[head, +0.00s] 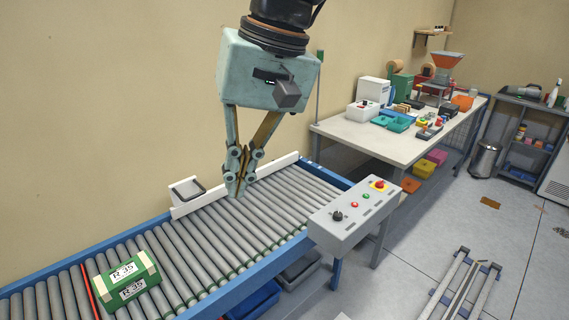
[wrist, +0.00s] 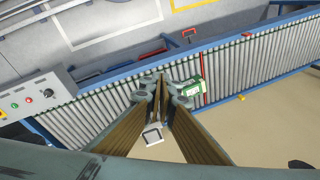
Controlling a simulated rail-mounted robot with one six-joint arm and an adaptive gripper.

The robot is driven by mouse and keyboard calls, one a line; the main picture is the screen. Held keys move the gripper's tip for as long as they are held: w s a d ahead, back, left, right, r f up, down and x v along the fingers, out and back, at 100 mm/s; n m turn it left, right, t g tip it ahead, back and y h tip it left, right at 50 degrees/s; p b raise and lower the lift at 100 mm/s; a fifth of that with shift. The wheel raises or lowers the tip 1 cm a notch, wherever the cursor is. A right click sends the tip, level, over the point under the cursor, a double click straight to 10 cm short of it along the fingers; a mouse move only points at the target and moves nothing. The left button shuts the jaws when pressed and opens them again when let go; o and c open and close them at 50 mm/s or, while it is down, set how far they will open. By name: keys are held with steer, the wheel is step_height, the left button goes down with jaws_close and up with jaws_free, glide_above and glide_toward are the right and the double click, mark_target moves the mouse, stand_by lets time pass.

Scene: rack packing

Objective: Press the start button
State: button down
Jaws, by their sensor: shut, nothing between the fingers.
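The grey control panel (head: 348,222) is fixed at the right end of the roller conveyor. It carries a black knob (head: 337,216), a small red button (head: 354,204), a small green button (head: 365,196) and a red mushroom button (head: 379,184) on a yellow base. No label is readable. In the wrist view the panel (wrist: 36,112) is at the left, with the green button (wrist: 14,105) and the knob (wrist: 48,93) showing. My gripper (head: 236,192) is shut and empty, pointing down above the conveyor, to the left of the panel and apart from it.
A green box (head: 126,278) marked R 35 lies on the conveyor (head: 235,232) at the left. A workbench (head: 375,143) with bins and tools is behind. The air above the panel is clear.

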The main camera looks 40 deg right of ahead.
steer(key=w+d+f+m+y, duration=0.2)
steer(key=w+d+m, duration=0.3)
steer(key=w+d, duration=0.65)
steer(key=w+d+f+m+t, duration=0.1)
steer(key=w+d+f, duration=0.15)
steer(key=d, duration=0.25)
steer(key=w+d+f+m, duration=0.2)
steer(key=w+d, duration=0.2)
steer(key=d, duration=0.1)
steer(key=w+d+f+m+t, duration=0.1)
steer(key=w+d+f, duration=0.1)
steer(key=w+d, duration=0.25)
steer(key=m+t+h, duration=0.2)
steer(key=m+t, duration=0.2)
steer(key=m, duration=0.7)
glide_above(367, 196)
step_height(367, 196, down, 24)
steer(key=shift+r, duration=0.15)
steer(key=shift+f+b, duration=1.2)
steer(key=shift+f, duration=1.7)
steer(key=shift+f+b, duration=0.95)
steer(key=shift+f, duration=0.55)
